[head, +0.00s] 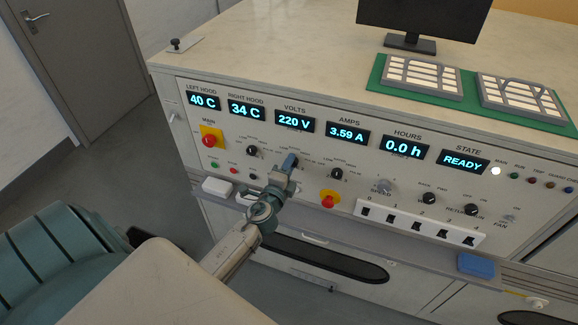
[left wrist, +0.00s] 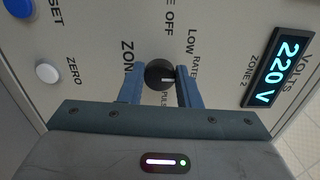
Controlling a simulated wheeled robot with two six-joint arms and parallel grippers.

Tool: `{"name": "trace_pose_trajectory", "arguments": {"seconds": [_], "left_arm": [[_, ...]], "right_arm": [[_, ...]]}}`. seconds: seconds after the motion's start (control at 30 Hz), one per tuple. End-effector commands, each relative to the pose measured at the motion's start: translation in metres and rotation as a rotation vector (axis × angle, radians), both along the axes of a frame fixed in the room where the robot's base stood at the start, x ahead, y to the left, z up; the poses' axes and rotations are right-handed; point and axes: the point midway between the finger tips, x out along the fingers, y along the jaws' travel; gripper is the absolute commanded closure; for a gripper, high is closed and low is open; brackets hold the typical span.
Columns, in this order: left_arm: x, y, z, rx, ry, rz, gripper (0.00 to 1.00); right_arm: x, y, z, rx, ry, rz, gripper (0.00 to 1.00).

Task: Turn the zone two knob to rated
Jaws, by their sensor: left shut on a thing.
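The zone two knob (left wrist: 158,76) is a round black knob with a short white pointer mark, on the pale panel. In the left wrist view the mark points right, towards the panel's upper side. The lettering around the knob reads OFF, LOW, RATED and PULSE, partly hidden by my fingers. My left gripper (left wrist: 158,85) is shut on the knob, with one blue finger on each side. In the head view my left gripper (head: 288,164) is at the panel below the volts display and hides this knob. My right gripper is not in view.
Similar black knobs stand left (head: 252,150) and right (head: 337,173) of my gripper. A red stop button (head: 328,199) is to the lower right, and a row of switches (head: 420,222) beyond it. The displays (head: 294,121) above include 220 V and READY.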

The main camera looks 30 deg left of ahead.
Motion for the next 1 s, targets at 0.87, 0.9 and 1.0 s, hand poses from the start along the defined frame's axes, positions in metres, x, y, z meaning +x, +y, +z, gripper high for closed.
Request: {"name": "trace_pose_trajectory", "arguments": {"seconds": [0.87, 0.9, 1.0], "left_arm": [[-0.029, -0.007, -0.004, -0.003, 0.003, -0.002, 0.48], [-0.038, -0.009, -0.005, -0.003, 0.002, -0.001, 0.48], [-0.057, -0.014, -0.005, -0.001, 0.002, -0.001, 0.48]], "right_arm": [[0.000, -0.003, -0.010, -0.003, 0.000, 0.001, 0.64], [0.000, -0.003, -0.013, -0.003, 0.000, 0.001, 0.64], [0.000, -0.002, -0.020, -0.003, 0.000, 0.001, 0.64]]}}
